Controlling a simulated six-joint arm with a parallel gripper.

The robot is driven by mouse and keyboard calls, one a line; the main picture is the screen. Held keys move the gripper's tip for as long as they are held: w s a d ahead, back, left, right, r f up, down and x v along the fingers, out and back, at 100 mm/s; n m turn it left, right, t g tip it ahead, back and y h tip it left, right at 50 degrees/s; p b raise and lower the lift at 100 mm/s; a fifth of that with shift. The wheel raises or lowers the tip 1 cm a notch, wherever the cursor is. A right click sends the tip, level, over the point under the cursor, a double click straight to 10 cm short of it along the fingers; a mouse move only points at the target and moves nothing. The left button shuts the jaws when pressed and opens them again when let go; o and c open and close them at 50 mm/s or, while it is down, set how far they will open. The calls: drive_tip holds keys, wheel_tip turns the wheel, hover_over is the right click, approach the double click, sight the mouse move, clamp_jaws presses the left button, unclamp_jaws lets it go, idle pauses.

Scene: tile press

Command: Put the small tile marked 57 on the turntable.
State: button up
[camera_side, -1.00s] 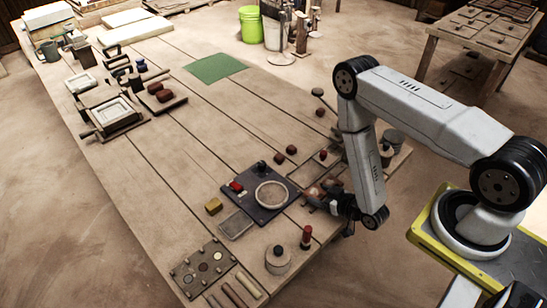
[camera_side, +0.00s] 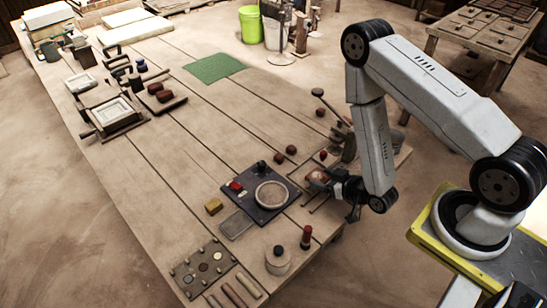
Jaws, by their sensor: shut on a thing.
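My gripper (camera_side: 321,182) is at the right edge of the workbench, low over a small framed area, with its fingers pointing left. The turntable (camera_side: 271,195) appears to be the pale round disc on a dark square board, left of my gripper. The disc looks empty, and my gripper is apart from it.
Small dark red lumps (camera_side: 291,150) lie behind the board. A lidded pot (camera_side: 278,261) and a red-topped bottle (camera_side: 306,237) stand in front.

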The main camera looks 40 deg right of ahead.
idle(0.4)
drive_tip(key=shift+w+r, duration=0.35)
drive_tip(key=shift+w, duration=0.3)
drive_tip(key=w+a+r, duration=0.3)
drive_tip(key=w+r, duration=1)
drive_tip(key=r, duration=0.5)
drive_tip(key=shift+w, duration=0.15)
drive_tip(key=shift+f, duration=0.15)
